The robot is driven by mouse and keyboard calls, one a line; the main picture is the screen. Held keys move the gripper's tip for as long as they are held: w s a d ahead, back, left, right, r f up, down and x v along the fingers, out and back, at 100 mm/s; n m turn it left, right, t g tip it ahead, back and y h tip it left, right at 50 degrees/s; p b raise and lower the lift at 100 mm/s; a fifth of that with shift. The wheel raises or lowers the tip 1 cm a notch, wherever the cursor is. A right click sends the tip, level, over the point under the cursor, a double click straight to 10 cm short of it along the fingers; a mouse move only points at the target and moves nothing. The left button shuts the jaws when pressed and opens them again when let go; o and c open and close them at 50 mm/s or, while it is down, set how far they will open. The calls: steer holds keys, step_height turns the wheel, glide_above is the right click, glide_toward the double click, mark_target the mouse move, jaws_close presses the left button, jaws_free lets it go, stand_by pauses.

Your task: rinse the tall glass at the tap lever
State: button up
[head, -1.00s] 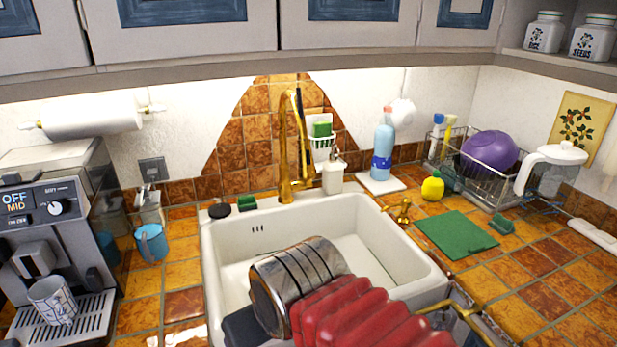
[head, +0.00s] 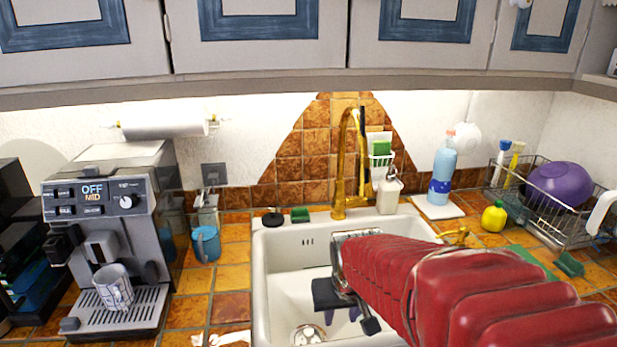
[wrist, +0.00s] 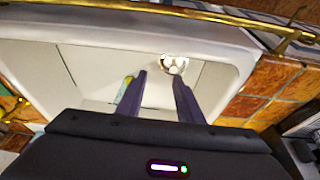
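I cannot make out a tall glass in either view. The brass tap (head: 346,165) stands behind the white sink (head: 262,290). A small brass tap lever (head: 455,235) shows at the sink's right rear corner, partly covered by my red-sleeved arm. My gripper (head: 341,316) points down into the sink, in front of the tap and right of the drain (head: 308,334). No held object is visible.
A coffee machine (head: 108,225) with a patterned cup (head: 113,287) stands left. A blue pail (head: 206,244) sits beside the sink. Soap dispenser (head: 390,192), blue bottle (head: 443,168) and dish rack (head: 548,225) line the back. A brass rail (wrist: 200,17) crosses the wrist view.

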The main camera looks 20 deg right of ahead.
steer(key=w+d+f+m+t+h, duration=0.1)
steer(key=w+d+f+t+h, duration=0.15)
steer(key=w+d, duration=0.75)
steer(key=w+d+f+m+t+h, duration=0.1)
steer(key=w+d+f+t, duration=0.25)
steer(key=w+d, duration=0.7)
steer(key=w+d+r+t+h, duration=0.1)
steer(key=w+d+r+t, duration=0.1)
steer(key=r, duration=0.5)
steer(key=w+d+r+t+h, duration=0.2)
steer(key=w+r+t, duration=0.2)
steer(key=r, duration=0.2)
steer(key=shift+d+r+t, duration=0.3)
steer(key=shift+d+r, duration=0.05)
steer(key=shift+r, duration=0.05)
steer(key=shift+w, duration=0.15)
steer(key=shift+x, duration=6.8)
steer(key=shift+c, duration=0.2)
